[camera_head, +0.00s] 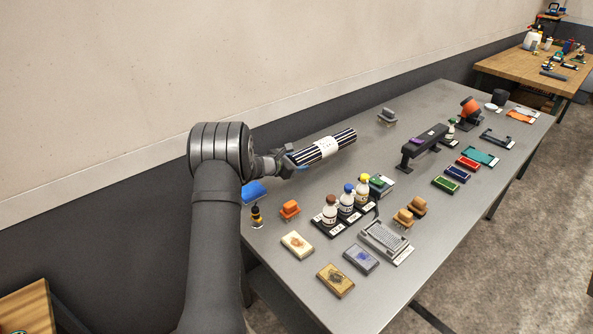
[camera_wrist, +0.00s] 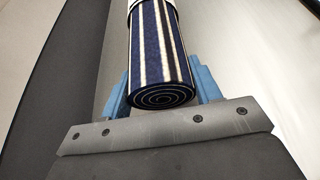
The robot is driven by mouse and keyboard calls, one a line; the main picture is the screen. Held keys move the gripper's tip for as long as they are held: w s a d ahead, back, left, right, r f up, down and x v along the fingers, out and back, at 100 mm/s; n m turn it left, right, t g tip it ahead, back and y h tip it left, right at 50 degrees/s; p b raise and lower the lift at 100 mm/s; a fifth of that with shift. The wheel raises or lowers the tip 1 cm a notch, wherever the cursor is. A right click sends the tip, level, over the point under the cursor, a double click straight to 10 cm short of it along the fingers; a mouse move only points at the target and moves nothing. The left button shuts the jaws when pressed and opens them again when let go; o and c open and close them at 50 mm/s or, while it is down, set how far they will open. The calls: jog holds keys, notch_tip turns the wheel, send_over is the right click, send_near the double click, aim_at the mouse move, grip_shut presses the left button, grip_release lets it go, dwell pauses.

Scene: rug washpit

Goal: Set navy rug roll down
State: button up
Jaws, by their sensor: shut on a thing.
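The navy rug roll (camera_head: 345,138) has white stripes and a pale label band around its middle. My gripper (camera_head: 296,163) is shut on the roll's near-left end, and the roll lies roughly level, pointing away to the right over the back of the grey table. I cannot tell whether it touches the tabletop. In the wrist view the roll (camera_wrist: 160,55) sits between the blue fingers (camera_wrist: 163,88), its spiral end facing the camera. Its far end is out of that view.
A dark stand (camera_head: 425,140) is to the right. Bare tabletop shows around the roll.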

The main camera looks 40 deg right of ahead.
jog(key=shift+f, duration=1.65)
jog(key=o, duration=1.4)
jog(key=shift+f, duration=0.15)
jog(key=shift+c, duration=0.2)
jog(key=v, duration=1.2)
jog(key=x, duration=1.2)
jog(key=shift+d+f, duration=0.1)
jog(key=shift+d, duration=0.1)
notch_tip(320, 180, up, 4)
jog(key=shift+a+f, duration=0.15)
jog(key=shift+f, duration=0.05)
jog(key=shift+r, duration=0.35)
